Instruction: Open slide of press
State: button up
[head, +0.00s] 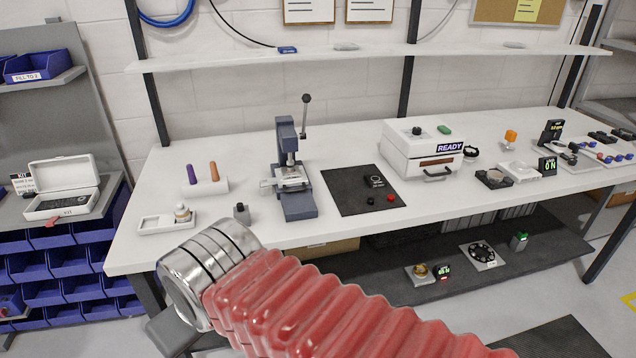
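The press (294,170) is a small dark blue-grey machine standing on the white bench, left of centre. Its lever (305,115) points up and ends in a dark knob. A pale metal slide (288,181) sits low on the press under the ram and sticks out a little on its left side. How far the slide is open is too small to tell. My arm, in red bellows with a metal wrist, crosses the foreground below and in front of the press, apart from it. My gripper's fingers cannot be made out beyond the wrist.
Left of the press are a holder with purple and orange pegs (202,174), a small tray (167,223) and a dark-capped bottle (242,213). Right are a black mat (350,200) and a white "READY" box (415,160). A shelf (370,55) runs above.

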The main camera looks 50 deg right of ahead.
aim_at(284, 184)
jog(key=z, duration=0.65)
jog(key=i, duration=1)
jog(key=z, duration=0.05)
